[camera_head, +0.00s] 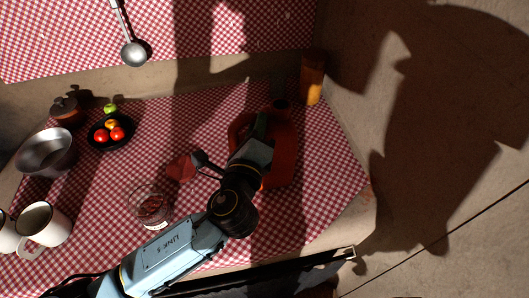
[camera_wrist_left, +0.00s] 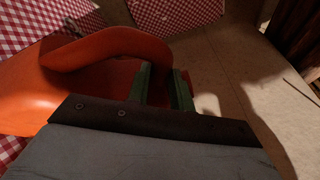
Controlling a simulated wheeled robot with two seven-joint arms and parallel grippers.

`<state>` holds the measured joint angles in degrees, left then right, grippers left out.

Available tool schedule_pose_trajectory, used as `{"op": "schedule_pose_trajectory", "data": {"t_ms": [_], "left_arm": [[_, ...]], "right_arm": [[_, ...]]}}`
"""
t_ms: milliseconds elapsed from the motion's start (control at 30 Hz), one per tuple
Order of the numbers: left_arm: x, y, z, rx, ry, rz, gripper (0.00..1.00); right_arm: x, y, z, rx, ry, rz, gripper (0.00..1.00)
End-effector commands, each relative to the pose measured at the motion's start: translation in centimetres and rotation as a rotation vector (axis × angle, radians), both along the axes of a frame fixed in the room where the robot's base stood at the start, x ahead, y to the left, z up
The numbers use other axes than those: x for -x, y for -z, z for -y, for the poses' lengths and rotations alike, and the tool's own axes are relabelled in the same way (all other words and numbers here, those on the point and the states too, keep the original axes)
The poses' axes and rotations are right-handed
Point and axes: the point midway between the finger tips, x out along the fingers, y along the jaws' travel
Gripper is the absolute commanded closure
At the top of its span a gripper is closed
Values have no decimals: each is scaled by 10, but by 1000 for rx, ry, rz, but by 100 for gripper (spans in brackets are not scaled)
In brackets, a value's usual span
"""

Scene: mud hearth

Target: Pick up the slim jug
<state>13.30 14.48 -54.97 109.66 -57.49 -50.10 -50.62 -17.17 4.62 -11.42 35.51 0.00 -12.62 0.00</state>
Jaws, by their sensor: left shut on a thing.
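The slim jug (camera_head: 281,155) is orange-red and stands on the red checked cloth at the right of the counter, partly hidden behind my arm. In the left wrist view the jug (camera_wrist_left: 90,50) fills the left side, with its looped handle running to the fingers. My left gripper (camera_head: 259,127) is over the jug, its green fingers (camera_wrist_left: 163,85) shut on the handle. The exact contact is partly hidden by the gripper body. I cannot tell whether the jug is lifted off the cloth. My right gripper is not in view.
An amber jar (camera_head: 313,80) stands just behind the jug. A glass jar (camera_head: 150,206), a red item (camera_head: 181,168), a black fruit bowl (camera_head: 98,143), a metal bowl (camera_head: 45,150) and white mugs (camera_head: 46,226) stand to the left. A ladle (camera_head: 133,52) is above. The counter ends at right.

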Motion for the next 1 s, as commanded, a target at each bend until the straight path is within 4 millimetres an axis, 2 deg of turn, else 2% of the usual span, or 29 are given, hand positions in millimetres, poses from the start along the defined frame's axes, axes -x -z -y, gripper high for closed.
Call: {"op": "schedule_pose_trajectory", "data": {"t_ms": [200, 533, 1000], "left_arm": [[0, 2, 0, -2, -1, -3, 100], [0, -10, 0, 4, 0, 4, 100], [0, -89, 0, 6, 1, 10, 100]], "right_arm": [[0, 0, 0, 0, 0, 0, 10], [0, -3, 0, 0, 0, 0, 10], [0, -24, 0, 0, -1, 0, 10]]}}
